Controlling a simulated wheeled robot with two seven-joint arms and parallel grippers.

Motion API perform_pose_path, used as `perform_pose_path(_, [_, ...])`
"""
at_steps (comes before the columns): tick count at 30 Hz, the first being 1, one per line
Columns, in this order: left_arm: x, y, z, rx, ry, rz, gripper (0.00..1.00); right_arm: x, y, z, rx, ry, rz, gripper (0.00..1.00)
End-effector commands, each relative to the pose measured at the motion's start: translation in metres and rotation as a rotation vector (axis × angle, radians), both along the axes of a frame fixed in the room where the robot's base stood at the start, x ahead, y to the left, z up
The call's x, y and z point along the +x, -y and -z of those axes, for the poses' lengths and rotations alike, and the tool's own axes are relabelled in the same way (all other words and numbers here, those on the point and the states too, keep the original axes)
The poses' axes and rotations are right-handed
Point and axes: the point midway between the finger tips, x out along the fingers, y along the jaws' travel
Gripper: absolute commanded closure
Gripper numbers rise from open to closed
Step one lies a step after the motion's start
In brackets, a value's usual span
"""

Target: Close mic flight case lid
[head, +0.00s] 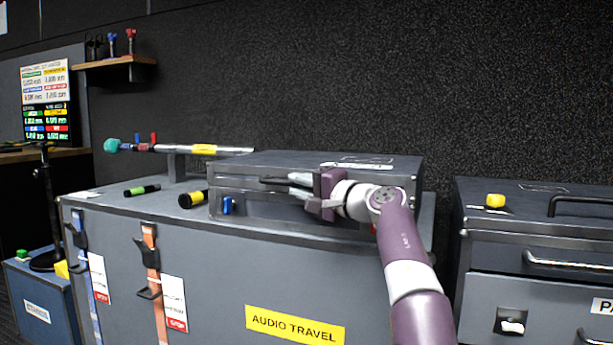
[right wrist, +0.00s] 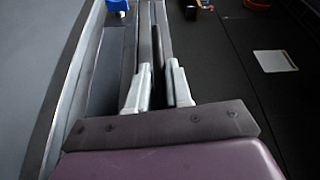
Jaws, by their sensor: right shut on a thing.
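The grey mic flight case (head: 330,209) lies on top of a large grey trunk. Its lid (head: 275,160) is down over the body, near level; I cannot tell if its front edge sits fully flush. My right gripper (head: 288,185) comes in from the right at the front edge of the lid, and its fingers hide part of the seam. In the right wrist view the gripper (right wrist: 158,88) is shut on a thin dark edge strip, which looks like part of the lid. A blue latch (head: 227,205) shows at the case's front left. My left gripper is out of view.
The trunk (head: 190,240) bears an "AUDIO TRAVEL" label. A dark wall is behind.

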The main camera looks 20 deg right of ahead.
Motion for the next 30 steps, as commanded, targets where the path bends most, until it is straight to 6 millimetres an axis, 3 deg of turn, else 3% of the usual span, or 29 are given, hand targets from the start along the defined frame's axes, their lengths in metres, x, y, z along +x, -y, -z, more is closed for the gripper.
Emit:
perform_pose_path(1, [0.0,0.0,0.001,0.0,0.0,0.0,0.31,0.005,0.001,0.01,-0.006,-0.008,0.0,1.0])
perform_pose_path(4, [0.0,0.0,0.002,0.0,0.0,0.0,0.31,0.009,0.001,0.015,-0.012,-0.004,-0.002,1.0])
perform_pose_path(16, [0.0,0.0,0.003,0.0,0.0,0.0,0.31,0.013,0.001,0.023,-0.016,-0.014,-0.006,1.0])
perform_pose_path(17, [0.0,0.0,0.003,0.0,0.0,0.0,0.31,0.013,0.001,0.023,-0.016,-0.014,-0.006,0.77])
perform_pose_path(18, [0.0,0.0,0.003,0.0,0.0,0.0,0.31,0.013,0.001,0.023,-0.016,-0.015,-0.005,0.64])
perform_pose_path(19, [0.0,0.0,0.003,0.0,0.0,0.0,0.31,0.013,0.001,0.023,-0.016,-0.014,-0.006,0.6])
perform_pose_path(30, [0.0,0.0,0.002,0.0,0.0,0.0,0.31,0.011,0.001,0.018,-0.014,-0.005,-0.003,0.6])
